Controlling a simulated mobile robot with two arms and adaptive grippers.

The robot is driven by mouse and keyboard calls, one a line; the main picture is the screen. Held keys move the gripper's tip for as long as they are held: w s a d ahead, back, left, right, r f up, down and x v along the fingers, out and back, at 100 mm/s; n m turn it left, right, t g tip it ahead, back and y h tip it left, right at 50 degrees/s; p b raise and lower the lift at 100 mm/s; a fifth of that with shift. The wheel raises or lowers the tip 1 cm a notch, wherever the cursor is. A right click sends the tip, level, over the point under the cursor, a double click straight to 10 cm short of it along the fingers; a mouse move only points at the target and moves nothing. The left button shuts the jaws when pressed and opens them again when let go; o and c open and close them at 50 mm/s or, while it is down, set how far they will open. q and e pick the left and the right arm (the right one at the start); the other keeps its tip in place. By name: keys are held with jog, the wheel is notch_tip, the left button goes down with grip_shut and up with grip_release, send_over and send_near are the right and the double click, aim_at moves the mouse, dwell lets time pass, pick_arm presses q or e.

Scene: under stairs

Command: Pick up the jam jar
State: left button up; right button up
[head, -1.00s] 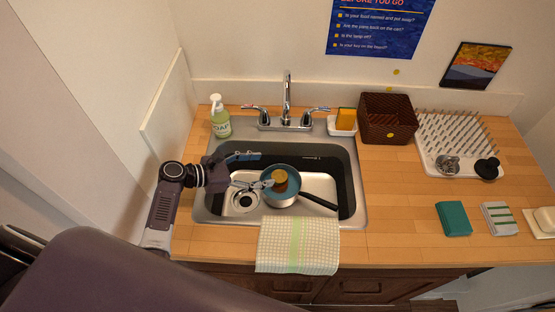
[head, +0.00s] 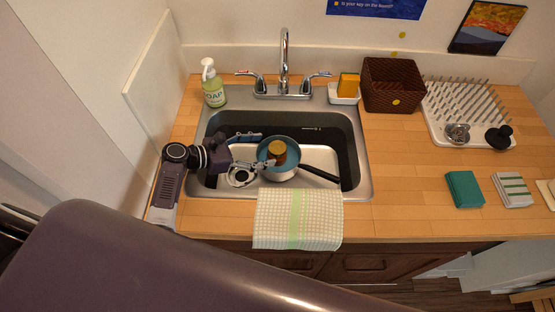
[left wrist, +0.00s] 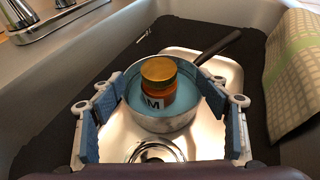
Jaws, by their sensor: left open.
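The jam jar (head: 278,157) has a gold lid and an orange-brown body. It stands inside a small saucepan (head: 284,176) with a blue interior and a black handle, in the sink. In the left wrist view the jar (left wrist: 158,85) shows a dark letter M on its label and looks upright. My left gripper (head: 262,165) is open and empty at the pan's left side. In the left wrist view its two blue-padded fingers (left wrist: 163,112) frame the pan (left wrist: 190,122), with the jar beyond and between them. My right gripper is not in view.
The sink (head: 362,180) has steep walls and a faucet (head: 284,65) behind. A soap bottle (head: 213,88), sponge dish (head: 343,97), brown basket (head: 391,85) and drying rack (head: 465,140) stand around it. A checked towel (head: 298,220) hangs over the front edge.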

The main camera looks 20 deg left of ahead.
aim_at(278, 147)
pick_arm(q)
jog(key=shift+w+d+f, duration=0.15)
jog(key=shift+w, duration=0.05)
jog(key=b+x, duration=0.4)
jog(key=x, duration=0.1)
jog(key=shift+w+d+f, duration=0.15)
jog(key=shift+w+f, duration=0.05)
jog(key=shift+w, duration=0.05)
jog(key=shift+w+d, duration=0.1)
jog(key=shift+c, duration=0.3)
jog(key=c, duration=1.7)
jog(key=shift+r, duration=0.15)
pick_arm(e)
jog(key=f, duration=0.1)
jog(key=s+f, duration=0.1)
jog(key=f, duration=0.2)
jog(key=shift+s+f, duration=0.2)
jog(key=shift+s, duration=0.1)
